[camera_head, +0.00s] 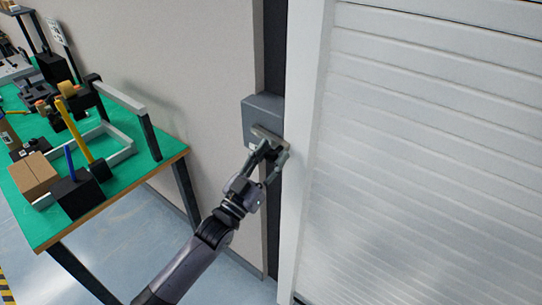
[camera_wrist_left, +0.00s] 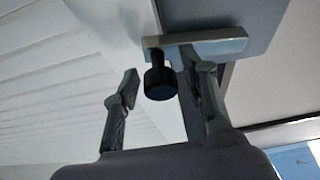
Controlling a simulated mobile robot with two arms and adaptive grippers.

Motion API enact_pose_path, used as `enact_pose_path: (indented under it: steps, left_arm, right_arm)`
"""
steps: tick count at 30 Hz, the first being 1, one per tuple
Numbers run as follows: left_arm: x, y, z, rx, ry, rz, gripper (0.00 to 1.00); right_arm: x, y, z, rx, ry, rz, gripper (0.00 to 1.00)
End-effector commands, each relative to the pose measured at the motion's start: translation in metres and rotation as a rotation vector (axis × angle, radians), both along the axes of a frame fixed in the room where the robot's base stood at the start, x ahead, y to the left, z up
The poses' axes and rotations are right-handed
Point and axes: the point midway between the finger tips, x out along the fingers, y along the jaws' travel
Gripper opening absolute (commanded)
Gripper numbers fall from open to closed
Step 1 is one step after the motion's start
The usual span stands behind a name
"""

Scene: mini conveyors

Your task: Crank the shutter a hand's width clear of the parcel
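The white slatted shutter (camera_head: 425,150) fills the right of the head view, and its lower edge is not visible. A grey crank box (camera_head: 260,112) is mounted on the wall just left of the shutter frame. In the left wrist view, the crank's flat bar (camera_wrist_left: 215,44) carries a black knob (camera_wrist_left: 160,82). My left gripper (camera_head: 273,150) is at the crank. Its fingers stand apart on either side of the knob in the left wrist view, with a gap visible on the left finger's side. My right gripper is not in view. No parcel shows at the shutter.
A green-topped table (camera_head: 125,185) stands at the left. It holds a brown box (camera_head: 34,176), black blocks (camera_head: 77,192), a white frame and several tools. The floor (camera_head: 130,245) between the table and the shutter wall shows clear apart from my left arm.

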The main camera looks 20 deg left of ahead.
Motion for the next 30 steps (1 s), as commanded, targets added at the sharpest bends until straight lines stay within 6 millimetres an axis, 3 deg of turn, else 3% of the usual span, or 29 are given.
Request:
enact_pose_path:
  steps: [16, 30]
  left_arm:
    - [-0.0003, 0.0003, 0.0001, 0.000, 0.000, 0.000, 0.01]
    - [-0.0002, 0.0003, -0.0002, 0.001, 0.000, 0.000, 0.00]
  right_arm:
    - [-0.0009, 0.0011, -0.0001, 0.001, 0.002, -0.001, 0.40]
    - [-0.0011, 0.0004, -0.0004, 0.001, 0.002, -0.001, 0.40]
